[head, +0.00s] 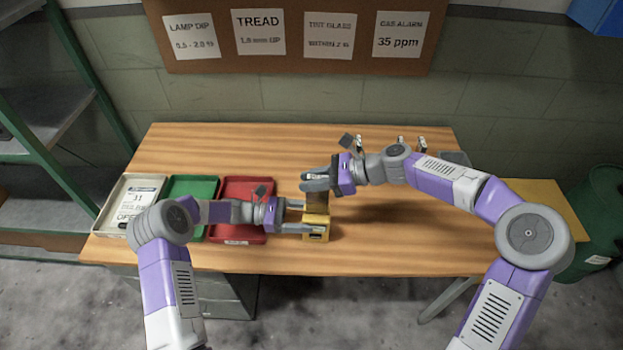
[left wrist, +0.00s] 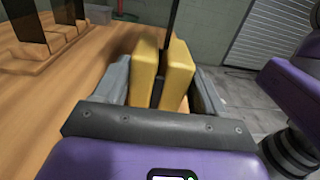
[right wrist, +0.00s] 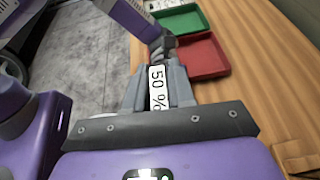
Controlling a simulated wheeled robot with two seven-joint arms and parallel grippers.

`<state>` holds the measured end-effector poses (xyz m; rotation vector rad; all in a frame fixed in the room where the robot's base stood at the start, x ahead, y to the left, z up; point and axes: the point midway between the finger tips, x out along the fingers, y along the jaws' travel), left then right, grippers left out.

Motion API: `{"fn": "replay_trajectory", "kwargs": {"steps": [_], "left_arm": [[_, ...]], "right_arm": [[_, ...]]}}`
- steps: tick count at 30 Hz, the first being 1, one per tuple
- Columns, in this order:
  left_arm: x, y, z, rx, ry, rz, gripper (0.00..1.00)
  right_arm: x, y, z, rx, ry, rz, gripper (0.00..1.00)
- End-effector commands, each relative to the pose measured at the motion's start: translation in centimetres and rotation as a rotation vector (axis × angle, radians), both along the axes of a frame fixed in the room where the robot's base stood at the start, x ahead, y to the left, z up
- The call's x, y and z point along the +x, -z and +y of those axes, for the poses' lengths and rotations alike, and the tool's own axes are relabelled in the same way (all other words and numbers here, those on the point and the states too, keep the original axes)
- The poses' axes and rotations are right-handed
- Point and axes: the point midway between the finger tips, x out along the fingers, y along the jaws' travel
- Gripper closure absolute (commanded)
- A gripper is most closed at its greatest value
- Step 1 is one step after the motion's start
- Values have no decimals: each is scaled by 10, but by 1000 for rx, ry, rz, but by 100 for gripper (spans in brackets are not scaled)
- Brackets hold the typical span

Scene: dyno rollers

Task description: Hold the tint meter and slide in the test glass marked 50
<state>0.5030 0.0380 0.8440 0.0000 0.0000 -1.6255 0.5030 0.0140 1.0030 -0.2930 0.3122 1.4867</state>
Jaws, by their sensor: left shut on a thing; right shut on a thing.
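The yellow tint meter (head: 316,233) stands over the front middle of the table, and my left gripper (head: 300,216) is shut on it from the left. In the left wrist view the meter (left wrist: 178,72) shows two yellow walls with a narrow slot between them. My right gripper (head: 314,181) is shut on the test glass (head: 318,203), a brownish pane held upright just above the meter. Its label (right wrist: 157,88) reads 50 % in the right wrist view. In the left wrist view the dark glass (left wrist: 172,20) shows edge-on in line with the slot. I cannot tell whether its lower edge is inside.
A wooden rack (left wrist: 45,58) with several dark panes stands behind, mostly hidden by my right arm in the head view. A red tray (head: 245,236), a green tray (head: 203,186) and a pale tray with a paper (head: 138,200) lie left. The table's right front is clear.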

Motion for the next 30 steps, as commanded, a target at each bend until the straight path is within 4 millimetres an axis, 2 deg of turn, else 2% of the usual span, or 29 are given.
{"fn": "replay_trajectory", "kwargs": {"steps": [19, 30], "left_arm": [[0, 0, 0, 0, 1, 0, 49], [0, 0, 0, 0, 1, 0, 49]], "right_arm": [[0, 3, 0, 0, -1, -1, 100], [0, 14, 0, 1, -1, 1, 100]]}}
